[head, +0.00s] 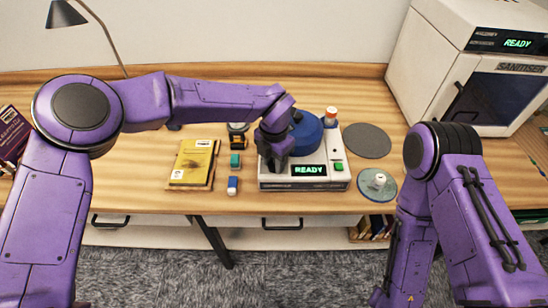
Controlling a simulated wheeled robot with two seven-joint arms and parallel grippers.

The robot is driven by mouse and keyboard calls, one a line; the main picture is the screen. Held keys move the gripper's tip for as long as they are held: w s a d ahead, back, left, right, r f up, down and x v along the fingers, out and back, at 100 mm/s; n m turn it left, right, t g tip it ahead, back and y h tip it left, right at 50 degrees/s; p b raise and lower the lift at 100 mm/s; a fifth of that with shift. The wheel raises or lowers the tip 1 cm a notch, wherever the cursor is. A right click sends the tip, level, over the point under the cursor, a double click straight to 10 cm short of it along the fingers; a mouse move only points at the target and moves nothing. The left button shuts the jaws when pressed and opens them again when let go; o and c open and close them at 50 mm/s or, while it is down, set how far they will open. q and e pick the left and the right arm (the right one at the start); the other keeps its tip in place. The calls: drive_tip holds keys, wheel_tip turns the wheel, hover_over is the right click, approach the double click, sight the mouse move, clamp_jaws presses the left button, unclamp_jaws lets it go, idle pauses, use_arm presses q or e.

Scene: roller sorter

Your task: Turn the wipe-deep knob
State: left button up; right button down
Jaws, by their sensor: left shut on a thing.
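A white machine (309,183) stands on the desk with a green READY display on its front and a blue round part (307,130) on top. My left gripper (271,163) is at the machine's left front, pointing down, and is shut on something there. The dark gripper covers what it holds. The wipe-deep knob is not visible and is likely behind the gripper, but I cannot confirm its position or label. A green button (339,167) is at the machine's right front. My right arm hangs at the right, its gripper out of view.
A yellow book (193,163), a teal block (235,161) and a blue-and-white block (232,186) lie left of the machine. A grey disc (367,140) and a disc with a white hub (377,184) lie right. A sanitiser cabinet (490,90) stands at the back right.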

use_arm(q)
drive_tip(key=shift+m, duration=0.3)
drive_tip(key=o, duration=1)
drive_tip(key=shift+o, duration=0.2)
wheel_tip(320, 180, up, 11)
drive_tip(key=b, duration=0.2)
drive_tip(key=shift+f, duration=0.2)
drive_tip(key=shift+d+f, duration=0.1)
